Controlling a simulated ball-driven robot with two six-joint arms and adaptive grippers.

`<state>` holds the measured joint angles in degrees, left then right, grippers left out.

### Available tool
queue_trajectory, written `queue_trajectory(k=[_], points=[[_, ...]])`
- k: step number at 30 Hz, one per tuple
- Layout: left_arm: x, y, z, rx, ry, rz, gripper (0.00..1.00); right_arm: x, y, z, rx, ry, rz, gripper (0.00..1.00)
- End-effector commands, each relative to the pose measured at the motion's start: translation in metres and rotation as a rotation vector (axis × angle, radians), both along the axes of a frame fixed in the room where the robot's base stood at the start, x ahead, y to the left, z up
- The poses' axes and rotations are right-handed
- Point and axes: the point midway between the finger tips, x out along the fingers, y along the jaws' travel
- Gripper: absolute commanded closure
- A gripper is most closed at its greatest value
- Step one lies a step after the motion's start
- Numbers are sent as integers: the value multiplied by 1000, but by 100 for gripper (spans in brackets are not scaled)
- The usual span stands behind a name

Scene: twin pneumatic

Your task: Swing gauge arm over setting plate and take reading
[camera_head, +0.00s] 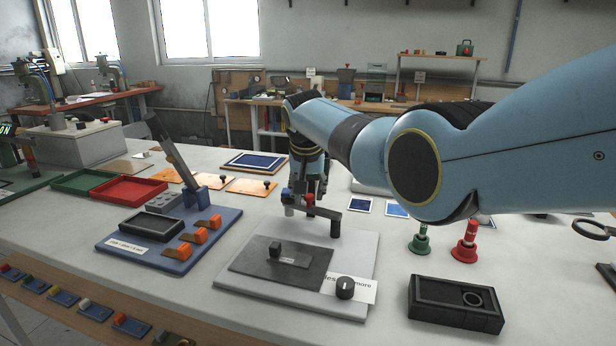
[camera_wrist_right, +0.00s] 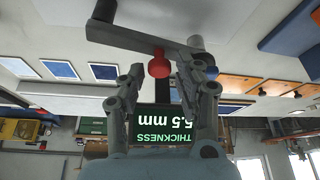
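The gauge arm (camera_head: 322,209) is a dark bar extending left from a short dark post (camera_head: 335,229) at the back right of a pale base (camera_head: 229,283). A dark grey plate (camera_head: 318,266) with a small black block (camera_head: 275,250) and label lies on that base. My right gripper (camera_head: 307,197) points down at the bar. In the right wrist view, a red knob (camera_wrist_right: 159,67) under the bar (camera_wrist_right: 135,40) sits between its parted fingertips, with narrow gaps visible. Behind, an upside-down display (camera_wrist_right: 165,125) reads "THICKNESS" and "5.5 mm"; a finger may hide part. My left gripper is out of view.
A black knob (camera_head: 345,288) and white label stand at the base's front right. A black box (camera_head: 425,311) is right of it, with green (camera_head: 420,242) and red (camera_head: 465,252) stands behind. A blue fixture (camera_head: 120,243) stands left. My right arm covers the right background.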

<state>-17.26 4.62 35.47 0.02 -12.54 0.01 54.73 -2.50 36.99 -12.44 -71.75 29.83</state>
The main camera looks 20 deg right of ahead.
Motion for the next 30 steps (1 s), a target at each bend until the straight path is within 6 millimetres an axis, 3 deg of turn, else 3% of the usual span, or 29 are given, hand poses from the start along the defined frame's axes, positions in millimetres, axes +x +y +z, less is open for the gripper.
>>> queue_trajectory(k=[5,18,30], points=[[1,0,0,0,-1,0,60,-7,4,18,1,-4,0,66],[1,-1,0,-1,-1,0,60,-35,18,97,0,-2,0,66],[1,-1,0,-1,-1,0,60,-40,20,107,0,0,0,66]])
